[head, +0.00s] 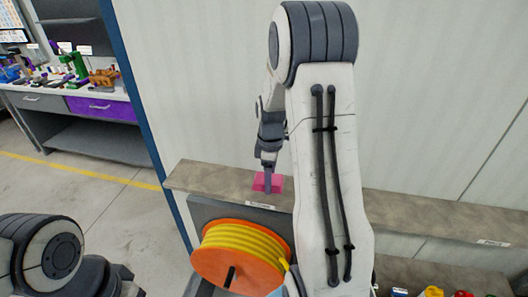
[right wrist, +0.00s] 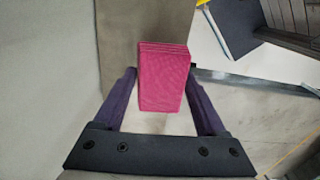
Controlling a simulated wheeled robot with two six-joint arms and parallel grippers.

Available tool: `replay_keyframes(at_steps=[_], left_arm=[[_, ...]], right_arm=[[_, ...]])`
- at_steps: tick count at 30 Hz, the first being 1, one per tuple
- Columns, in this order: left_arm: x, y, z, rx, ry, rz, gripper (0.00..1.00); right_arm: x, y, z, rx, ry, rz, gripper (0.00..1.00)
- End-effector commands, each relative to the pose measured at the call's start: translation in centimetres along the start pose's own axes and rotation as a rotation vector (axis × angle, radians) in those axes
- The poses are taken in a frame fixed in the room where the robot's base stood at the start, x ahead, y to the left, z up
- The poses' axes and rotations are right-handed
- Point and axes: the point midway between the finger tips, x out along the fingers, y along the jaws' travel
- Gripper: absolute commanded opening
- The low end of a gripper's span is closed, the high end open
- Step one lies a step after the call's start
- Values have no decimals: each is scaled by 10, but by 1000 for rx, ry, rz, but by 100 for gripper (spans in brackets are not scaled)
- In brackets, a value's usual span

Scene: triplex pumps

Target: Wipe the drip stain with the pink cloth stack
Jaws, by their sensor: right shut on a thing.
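The pink cloth stack (head: 268,183) is on the stone-coloured ledge (head: 215,182) along the wall. My right gripper (head: 267,166) comes down onto it from above and is shut on it. In the right wrist view, the layered pink cloth stack (right wrist: 164,78) sits between the two dark fingers of the right gripper (right wrist: 162,90). I cannot make out the drip stain in either view; the arm and cloth cover part of the ledge. My left arm shows at the lower left of the head view, but its fingers are not visible.
An orange reel (head: 212,268) wound with yellow hose (head: 243,243) stands below the ledge. Small labels (head: 261,204) mark the ledge's front edge. Coloured parts (head: 433,291) lie at the lower right. A workbench (head: 70,100) stands at the far left. The ledge's right stretch looks clear.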

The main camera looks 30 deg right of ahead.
Motion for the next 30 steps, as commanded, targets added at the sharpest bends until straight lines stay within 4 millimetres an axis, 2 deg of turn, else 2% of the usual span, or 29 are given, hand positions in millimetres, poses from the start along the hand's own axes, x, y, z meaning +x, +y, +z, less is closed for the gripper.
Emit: replay_keyframes(at_steps=[1,12,30], left_arm=[[-8,1,0,0,0,0,61],[-34,2,-2,2,0,0,61],[-33,2,-2,2,0,0,61]], right_arm=[[-9,0,-1,-1,0,1,22],[-38,-2,-8,-11,0,1,22],[-37,-2,-8,-9,0,0,22]])
